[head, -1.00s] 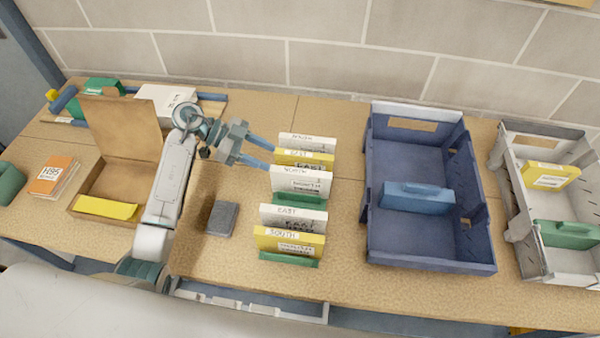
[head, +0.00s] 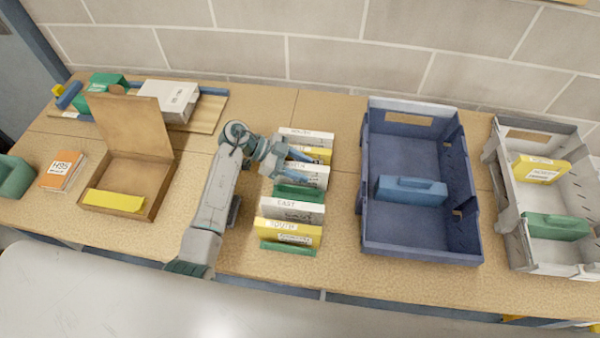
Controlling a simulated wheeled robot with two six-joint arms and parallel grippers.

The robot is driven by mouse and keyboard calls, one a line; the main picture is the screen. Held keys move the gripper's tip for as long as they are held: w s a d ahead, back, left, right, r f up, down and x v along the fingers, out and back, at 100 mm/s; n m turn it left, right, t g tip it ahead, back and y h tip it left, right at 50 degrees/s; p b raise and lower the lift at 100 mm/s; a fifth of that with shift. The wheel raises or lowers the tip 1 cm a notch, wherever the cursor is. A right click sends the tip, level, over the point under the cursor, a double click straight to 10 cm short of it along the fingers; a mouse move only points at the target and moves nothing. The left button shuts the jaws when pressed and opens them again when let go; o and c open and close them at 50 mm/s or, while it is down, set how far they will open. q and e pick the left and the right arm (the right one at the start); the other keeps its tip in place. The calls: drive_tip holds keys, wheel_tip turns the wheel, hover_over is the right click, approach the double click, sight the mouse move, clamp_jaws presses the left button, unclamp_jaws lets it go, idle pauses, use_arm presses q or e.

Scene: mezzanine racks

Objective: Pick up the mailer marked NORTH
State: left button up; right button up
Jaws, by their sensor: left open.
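A row of upright mailers stands on the wooden bench. The white mailer third from the back (head: 316,178), which reads NORTH in the earlier view, is now partly covered by my left gripper (head: 296,163). This gripper is open, with its blue fingers at this mailer's upper left; I cannot tell whether they touch it. Behind stand a yellow mailer (head: 320,154) and a white one (head: 308,136), whose label is hard to read. In front are a white EAST mailer (head: 290,209) and a yellow SOUTH mailer (head: 287,231). My right gripper is out of view.
Green dividers (head: 298,193) stand in the row. A blue tote (head: 414,252) is to the right, with a grey tote (head: 508,205) beyond it. An open cardboard box (head: 152,207) lies to the left. A dark block is mostly hidden behind my left arm.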

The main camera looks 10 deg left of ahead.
use_arm(q)
drive_tip(key=shift+a, duration=0.1)
drive_tip(key=c, duration=0.9)
clamp_jaws()
drive_tip(key=shift+r, duration=0.1)
